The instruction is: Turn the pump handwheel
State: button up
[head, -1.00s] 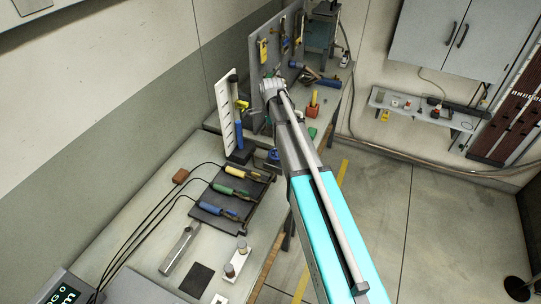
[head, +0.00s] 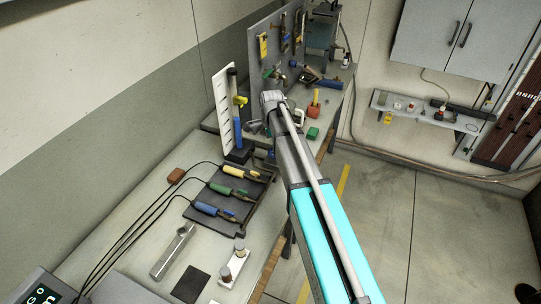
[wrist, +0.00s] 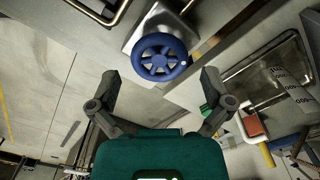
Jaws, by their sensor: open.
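The blue spoked handwheel (wrist: 160,57) shows in the wrist view, ahead of the jaws and on a grey metal mount (wrist: 133,35). My gripper (wrist: 157,82) is open, with a dark finger on each side and nothing between them. The wheel lies beyond the fingertips, roughly centred between them, and the fingers look apart from it. In the head view my arm reaches toward the bench, and I cannot make out the gripper's jaws or the wheel clearly there.
A workbench (head: 120,225) holds a dark rack (head: 232,192) of coloured-handled tools with cables. A white upright panel (head: 222,105) stands near a blue cylinder (head: 238,135). A green block (head: 312,133) lies on the far bench. Open floor (head: 400,230) lies to the right.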

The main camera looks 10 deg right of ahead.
aim_at(272, 152)
jog(key=shift+f+b, duration=1.8)
jog(key=shift+f, duration=0.25)
jog(key=shift+s, duration=0.1)
jog(key=c, duration=0.8)
jog(key=shift+a, duration=0.25)
jog(key=shift+c, duration=0.3)
jog(key=shift+d+r, duration=0.1)
jog(key=shift+d, duration=0.05)
jog(key=shift+s, duration=0.1)
jog(key=shift+d+n, duration=0.1)
jog(key=shift+n, duration=0.3)
